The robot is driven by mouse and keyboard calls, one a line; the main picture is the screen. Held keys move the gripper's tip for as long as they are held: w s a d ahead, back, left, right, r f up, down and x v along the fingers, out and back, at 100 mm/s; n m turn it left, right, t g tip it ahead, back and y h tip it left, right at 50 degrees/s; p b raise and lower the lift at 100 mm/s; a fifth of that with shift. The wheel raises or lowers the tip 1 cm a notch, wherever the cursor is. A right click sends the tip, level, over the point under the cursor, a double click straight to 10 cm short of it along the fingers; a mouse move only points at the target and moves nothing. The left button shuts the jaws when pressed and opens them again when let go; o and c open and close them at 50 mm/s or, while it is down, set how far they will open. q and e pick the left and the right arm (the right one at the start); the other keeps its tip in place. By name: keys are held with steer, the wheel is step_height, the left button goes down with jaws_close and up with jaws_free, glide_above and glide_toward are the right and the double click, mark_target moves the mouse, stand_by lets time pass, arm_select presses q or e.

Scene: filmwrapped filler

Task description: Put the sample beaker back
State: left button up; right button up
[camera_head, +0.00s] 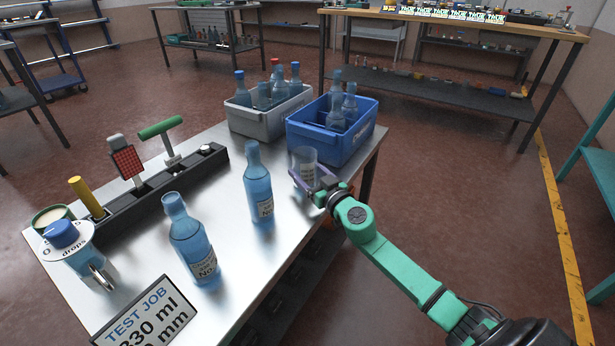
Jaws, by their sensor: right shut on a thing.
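The sample beaker (304,159) is a clear, upright vessel near the right edge of the metal table (218,275), in front of the blue crate. My right gripper (306,184) reaches in from the lower right and is shut on the beaker's lower part. The fingers partly hide the beaker's base, so I cannot tell whether it touches the table. My left gripper is not in view.
Two blue bottles (258,190) (190,240) stand left of the beaker. A blue crate (358,148) and a grey crate (252,122) hold bottles behind. A black tool rack (150,190), a dispenser (72,250) and a TEST JOB sign (148,312) occupy the left and front.

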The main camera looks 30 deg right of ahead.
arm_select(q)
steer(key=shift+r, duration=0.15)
arm_select(e)
steer(key=o, duration=1.6)
steer(key=shift+f, duration=0.1)
steer(key=shift+c, duration=0.2)
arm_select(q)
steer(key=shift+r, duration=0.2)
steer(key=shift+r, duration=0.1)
